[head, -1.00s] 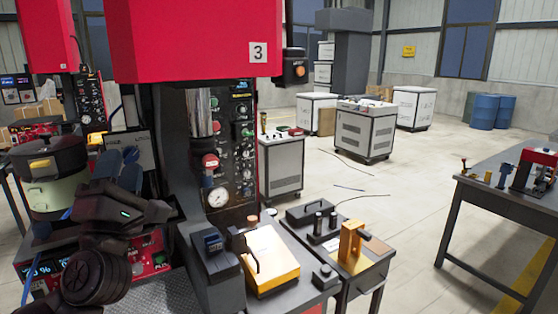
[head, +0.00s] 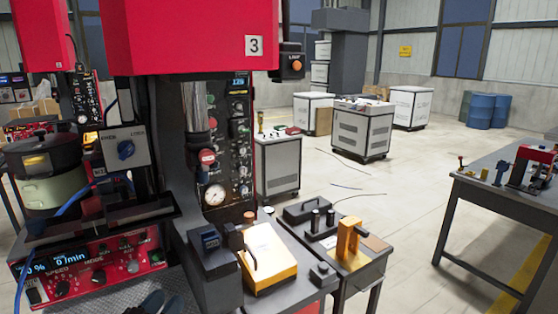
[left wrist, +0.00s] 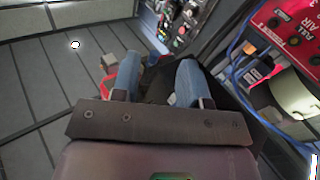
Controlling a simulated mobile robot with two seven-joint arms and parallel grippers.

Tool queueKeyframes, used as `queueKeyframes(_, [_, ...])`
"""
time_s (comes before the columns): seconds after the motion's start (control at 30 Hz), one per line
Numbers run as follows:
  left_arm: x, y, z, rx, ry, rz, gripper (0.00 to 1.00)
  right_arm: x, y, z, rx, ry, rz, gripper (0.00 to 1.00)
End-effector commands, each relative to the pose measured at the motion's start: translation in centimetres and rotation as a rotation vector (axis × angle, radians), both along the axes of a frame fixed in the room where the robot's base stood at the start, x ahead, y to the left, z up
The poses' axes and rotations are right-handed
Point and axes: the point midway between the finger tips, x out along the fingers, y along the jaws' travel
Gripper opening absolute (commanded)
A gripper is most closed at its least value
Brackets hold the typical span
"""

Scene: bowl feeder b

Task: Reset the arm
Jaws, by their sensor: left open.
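My left gripper (head: 162,304) shows only as dark blue fingertips at the bottom edge of the head view, below the red control box. In the left wrist view its two blue fingers (left wrist: 157,78) stand apart with nothing held between them. The rest of my left arm is outside the head view. My right gripper is in neither view. The red control box (head: 150,266) has a lit display and knobs. The bowl feeder (head: 45,178), a light green pot with a dark top, stands behind it at the left.
A red-topped press (head: 195,40) marked 3 stands close in front, with a gauge and button panel. A yellow box (head: 268,258) and an orange bracket (head: 348,240) sit on benches to its right. Open floor (head: 400,190) lies beyond. A dark table (head: 505,195) stands at right.

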Motion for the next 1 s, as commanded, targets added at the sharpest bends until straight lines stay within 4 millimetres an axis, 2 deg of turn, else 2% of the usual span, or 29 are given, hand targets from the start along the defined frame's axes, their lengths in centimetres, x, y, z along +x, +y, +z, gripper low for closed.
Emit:
queueKeyframes(0.03, [-1.0, 0.7, -3.3, 0.065, 0.066, 0.041, 0.40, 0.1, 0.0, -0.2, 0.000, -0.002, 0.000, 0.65])
queueKeyframes(0.2, [-5.6, 3.2, -12.6, 0.264, 0.269, 0.157, 0.40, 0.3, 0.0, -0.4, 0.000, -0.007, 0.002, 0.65])
queueKeyframes(0.3, [-9.3, 4.3, -17.3, 0.330, 0.374, 0.208, 0.40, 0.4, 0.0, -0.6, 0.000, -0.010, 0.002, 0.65])
queueKeyframes(0.4, [-13.1, 4.7, -20.8, 0.329, 0.463, 0.237, 0.40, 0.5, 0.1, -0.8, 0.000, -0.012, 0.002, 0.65])
queueKeyframes(0.5, [-16.0, 4.9, -22.9, 0.309, 0.526, 0.253, 0.40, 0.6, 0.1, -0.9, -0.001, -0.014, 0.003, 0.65])
queueKeyframes(0.63, [-18.3, 5.0, -24.3, 0.300, 0.573, 0.264, 0.40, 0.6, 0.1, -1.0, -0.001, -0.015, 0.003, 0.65])
queueKeyframes(0.73, [-19.1, 5.1, -24.6, 0.301, 0.587, 0.265, 0.40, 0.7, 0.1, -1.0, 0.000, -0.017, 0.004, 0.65])
queueKeyframes(1.0, [-19.1, 5.1, -24.6, 0.300, 0.587, 0.265, 0.40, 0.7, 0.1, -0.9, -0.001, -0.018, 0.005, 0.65])
